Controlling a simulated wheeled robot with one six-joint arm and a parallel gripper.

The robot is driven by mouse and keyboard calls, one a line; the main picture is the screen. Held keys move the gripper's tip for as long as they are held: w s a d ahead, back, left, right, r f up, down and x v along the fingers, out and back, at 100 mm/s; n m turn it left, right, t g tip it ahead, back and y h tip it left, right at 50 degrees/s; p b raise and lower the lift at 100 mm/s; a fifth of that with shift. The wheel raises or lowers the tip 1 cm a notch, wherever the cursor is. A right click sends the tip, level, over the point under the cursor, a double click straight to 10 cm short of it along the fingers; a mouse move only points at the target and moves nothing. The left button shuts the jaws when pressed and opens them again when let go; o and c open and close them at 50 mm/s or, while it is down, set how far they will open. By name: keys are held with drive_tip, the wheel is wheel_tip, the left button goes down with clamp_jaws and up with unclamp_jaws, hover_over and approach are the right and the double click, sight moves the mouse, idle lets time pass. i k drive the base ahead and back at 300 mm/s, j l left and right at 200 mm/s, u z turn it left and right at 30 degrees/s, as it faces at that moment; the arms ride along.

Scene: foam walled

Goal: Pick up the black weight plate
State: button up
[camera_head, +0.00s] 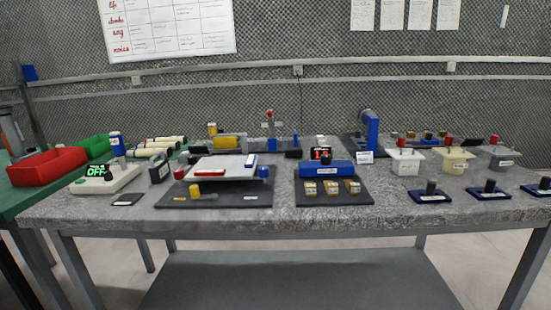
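I cannot make out for certain which thing is the black weight plate. Small black upright pieces stand on blue bases at the right front of the grey table (300,226): one on the left base (431,187), one on the middle base (490,186) and one at the right picture edge (545,183). A small dark block (293,154) lies farther back near the middle. All are small in the picture. My gripper is not in view, and no arm part shows against the table.
Red (47,166) and green bins stand on a green table at left. A white device reading OFF (103,179), a black mat with a white board (220,168), and a blue device (326,168) crowd the table. Lidded boxes (405,160) stand at right. The front edge is mostly clear.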

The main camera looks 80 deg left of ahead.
sight(158, 171)
drive_tip(key=u, duration=3)
drive_tip(key=i+l+u, duration=0.1)
drive_tip(key=i, duration=0.35)
drive_tip(key=i+l+u, duration=0.1)
drive_tip(key=i+l, duration=0.15)
drive_tip(key=i, duration=0.15)
